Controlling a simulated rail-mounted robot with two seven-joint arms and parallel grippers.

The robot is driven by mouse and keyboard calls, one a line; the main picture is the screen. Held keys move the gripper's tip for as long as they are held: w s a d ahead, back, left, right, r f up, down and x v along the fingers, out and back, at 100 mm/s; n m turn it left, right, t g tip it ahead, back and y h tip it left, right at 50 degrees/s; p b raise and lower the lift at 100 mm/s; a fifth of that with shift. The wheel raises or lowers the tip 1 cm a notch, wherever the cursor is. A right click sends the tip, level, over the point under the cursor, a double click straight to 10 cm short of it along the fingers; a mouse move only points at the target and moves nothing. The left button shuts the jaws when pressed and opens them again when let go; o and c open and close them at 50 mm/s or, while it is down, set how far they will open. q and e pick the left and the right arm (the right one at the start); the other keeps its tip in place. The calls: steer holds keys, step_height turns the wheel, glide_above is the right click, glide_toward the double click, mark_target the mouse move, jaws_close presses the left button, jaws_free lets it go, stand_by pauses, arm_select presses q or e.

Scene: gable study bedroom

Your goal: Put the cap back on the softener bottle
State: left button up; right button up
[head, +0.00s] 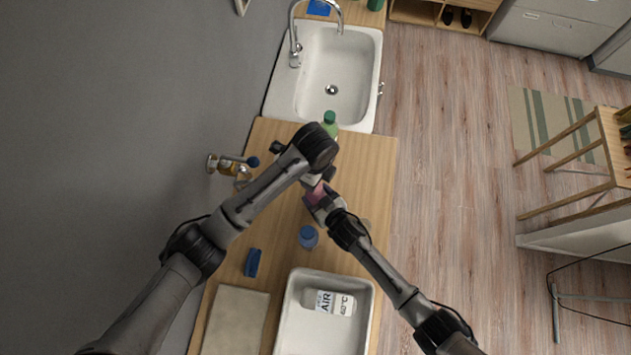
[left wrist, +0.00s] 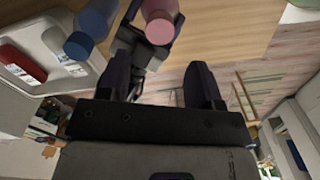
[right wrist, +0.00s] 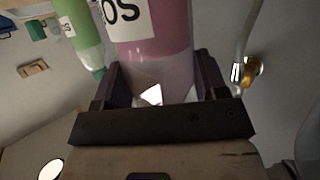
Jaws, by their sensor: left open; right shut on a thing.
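A pink bottle (head: 317,194) with a white label is held in my right gripper (head: 321,201). In the right wrist view the bottle (right wrist: 165,40) stands between the two fingers, its label partly cut off. In the left wrist view its round pink end (left wrist: 159,32) faces the camera; I cannot tell whether that is a cap or bare bottle. My left gripper (left wrist: 160,85) is open and empty, its fingers just short of the pink end. In the head view the left gripper is mostly hidden behind its own wrist. I cannot make out a loose cap.
A blue bottle (head: 308,237) stands near the right arm. A green bottle (head: 330,123) stands near the sink (head: 345,60). A blue item (head: 253,262) and a wall tap (head: 228,163) are left. The counter's middle is fairly clear.

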steer(key=shift+c, duration=0.8)
jaws_close()
steer(key=shift+a, duration=0.1)
arm_select(q)
steer(key=n, duration=0.3)
steer(key=a+n, duration=0.1)
steer(key=n, duration=0.1)
steer(key=shift+w+a+r+n+y, duration=0.1)
steer(key=shift+w+r+n+y, duration=0.1)
steer(key=shift+w+n+y, duration=0.15)
steer(key=n, duration=0.3)
steer(key=shift+s+f+n, duration=0.15)
steer(key=shift+n, duration=0.2)
steer(key=n, duration=0.3)
steer(key=shift+s+d+f+n, duration=0.1)
steer(key=shift+s+d+n, duration=0.05)
steer(key=shift+d+n, duration=0.2)
steer(key=n, duration=0.3)
steer(key=shift+d+n, duration=0.1)
steer(key=shift+n, duration=0.25)
steer(key=n, duration=0.3)
steer(key=shift+s+d+n, duration=0.1)
steer(key=shift+n, duration=0.3)
steer(key=n, duration=0.6)
